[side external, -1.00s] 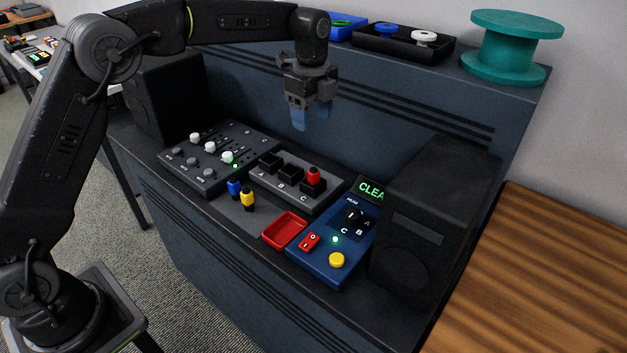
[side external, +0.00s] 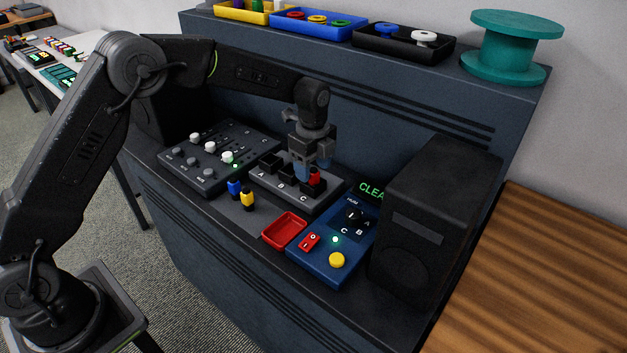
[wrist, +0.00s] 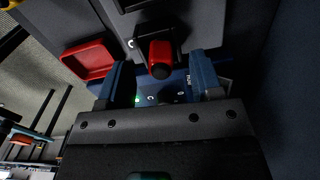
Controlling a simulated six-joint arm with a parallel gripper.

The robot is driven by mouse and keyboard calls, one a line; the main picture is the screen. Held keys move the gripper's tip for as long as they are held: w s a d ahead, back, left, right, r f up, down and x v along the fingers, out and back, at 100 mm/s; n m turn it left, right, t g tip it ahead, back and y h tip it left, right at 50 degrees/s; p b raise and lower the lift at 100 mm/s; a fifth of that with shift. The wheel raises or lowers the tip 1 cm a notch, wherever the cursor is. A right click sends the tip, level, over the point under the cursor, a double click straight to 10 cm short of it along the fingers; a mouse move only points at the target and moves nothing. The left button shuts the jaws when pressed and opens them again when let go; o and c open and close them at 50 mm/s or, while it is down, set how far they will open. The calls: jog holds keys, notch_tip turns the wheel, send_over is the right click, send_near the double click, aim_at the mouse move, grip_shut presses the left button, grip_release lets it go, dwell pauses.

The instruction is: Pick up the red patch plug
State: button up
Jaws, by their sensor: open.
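The red patch plug (side external: 315,178) stands upright in socket C of the grey three-socket block (side external: 262,186). In the wrist view the red plug (wrist: 160,58) shows beyond the fingertips, between their lines. My gripper (side external: 313,172) is open, pointing down at the plug from above, with its blue fingers beside the plug's top. The wrist view shows my two fingers (wrist: 162,75) spread apart with nothing held between them. Part of the plug is hidden behind a finger in the side view, and I cannot tell whether they touch.
Sockets A and B look empty. The blue switch box (side external: 318,263) and a black speaker (side external: 432,220) are to the right; a slider panel (side external: 205,172) is to the left.

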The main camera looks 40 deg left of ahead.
jog(key=shift+f, duration=0.75)
jog(key=shift+c, duration=0.3)
jog(key=c, duration=1)
jog(key=shift+c, duration=0.2)
jog(key=shift+r, duration=0.2)
